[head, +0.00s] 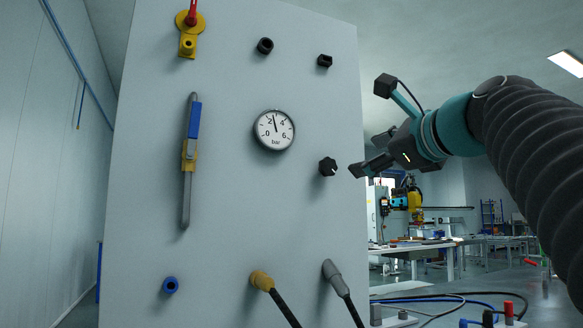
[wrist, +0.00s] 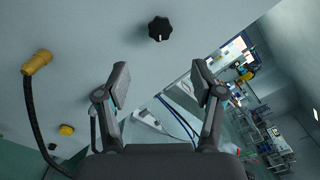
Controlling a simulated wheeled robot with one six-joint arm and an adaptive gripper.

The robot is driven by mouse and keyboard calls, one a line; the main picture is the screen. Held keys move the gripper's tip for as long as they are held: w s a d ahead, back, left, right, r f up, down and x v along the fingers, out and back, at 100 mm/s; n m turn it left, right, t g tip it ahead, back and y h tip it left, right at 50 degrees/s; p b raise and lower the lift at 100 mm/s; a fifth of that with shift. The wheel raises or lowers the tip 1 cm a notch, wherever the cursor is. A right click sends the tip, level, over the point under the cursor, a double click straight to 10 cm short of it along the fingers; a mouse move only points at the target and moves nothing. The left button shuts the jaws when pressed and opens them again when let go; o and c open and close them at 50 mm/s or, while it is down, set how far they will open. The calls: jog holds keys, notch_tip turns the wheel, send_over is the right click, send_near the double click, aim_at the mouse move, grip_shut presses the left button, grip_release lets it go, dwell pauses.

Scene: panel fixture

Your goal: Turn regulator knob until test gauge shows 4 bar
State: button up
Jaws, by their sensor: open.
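The regulator knob (head: 328,167) is a black lobed knob on the right part of the grey panel. It also shows at the top of the wrist view (wrist: 160,29), with a white mark at its lower edge. The round white test gauge (head: 274,130) sits up and left of the knob, marked 0, 2, 4, 6 and bar. Its needle points nearly straight up, between 2 and 4, at roughly 3. My gripper (head: 370,128) is open and empty at the panel's right edge, apart from the knob. In the wrist view its fingers (wrist: 162,85) are spread below the knob.
The panel (head: 230,210) also carries a blue-handled valve (head: 193,120), a red-topped yellow fitting (head: 188,40), black fittings (head: 265,46) (head: 325,61), a blue port (head: 170,285), and yellow and grey cable plugs (head: 262,281) (head: 331,270). Space around the knob is clear.

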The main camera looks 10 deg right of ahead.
aim_at(330, 167)
jog(key=p+x, duration=0.1)
jog(key=x, duration=1.2)
jog(key=shift+p, duration=0.3)
jog(key=c, duration=1.2)
jog(key=shift+o, duration=0.2)
jog(key=shift+n, duration=0.3)
